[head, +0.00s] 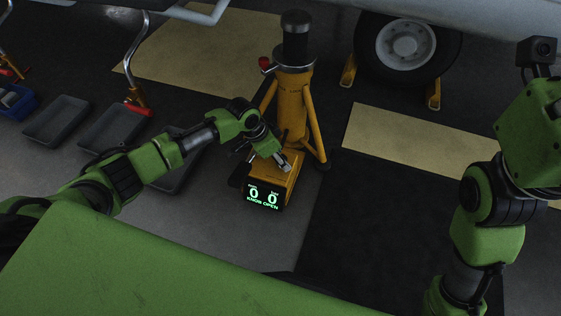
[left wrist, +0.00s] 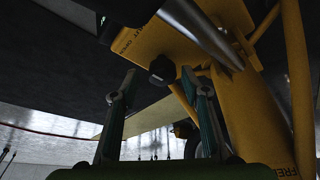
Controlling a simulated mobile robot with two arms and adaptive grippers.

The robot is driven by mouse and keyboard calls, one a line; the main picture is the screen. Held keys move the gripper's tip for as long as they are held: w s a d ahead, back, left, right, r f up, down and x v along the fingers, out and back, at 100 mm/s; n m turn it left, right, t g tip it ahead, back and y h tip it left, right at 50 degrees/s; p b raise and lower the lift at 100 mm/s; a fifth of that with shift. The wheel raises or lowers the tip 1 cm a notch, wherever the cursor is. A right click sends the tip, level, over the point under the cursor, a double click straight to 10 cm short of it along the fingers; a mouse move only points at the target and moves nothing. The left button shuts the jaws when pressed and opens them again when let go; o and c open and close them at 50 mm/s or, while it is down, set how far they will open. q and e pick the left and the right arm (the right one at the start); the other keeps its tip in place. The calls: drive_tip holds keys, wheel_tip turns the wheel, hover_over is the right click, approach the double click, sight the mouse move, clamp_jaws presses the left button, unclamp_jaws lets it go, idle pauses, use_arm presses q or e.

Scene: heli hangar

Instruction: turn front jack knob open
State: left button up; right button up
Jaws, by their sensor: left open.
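The yellow front jack (head: 293,105) stands upright on the dark floor. A box at its foot has a lit display (head: 262,197) showing two zeros and "KNOB OPEN". A dark round knob (left wrist: 162,69) shows in the left wrist view under a yellow plate (left wrist: 137,43) marked with "OPEN". My left gripper (head: 285,164) is at the jack's box; it also shows in the left wrist view (left wrist: 158,80) with its fingers apart. The knob appears between the fingertips; I cannot tell whether they touch it. The knob is hidden in the head view. My right gripper is not visible, only its arm.
A wheel (head: 407,45) with yellow chocks (head: 434,94) stands behind right of the jack. Grey trays (head: 57,120) and a blue bin (head: 15,101) lie at the left. Dark floor right of the jack is clear.

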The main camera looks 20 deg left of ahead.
use_arm(q)
drive_tip(key=shift+w+d+f, duration=0.1)
drive_tip(key=shift+f, duration=0.2)
drive_tip(key=shift+c, duration=0.2)
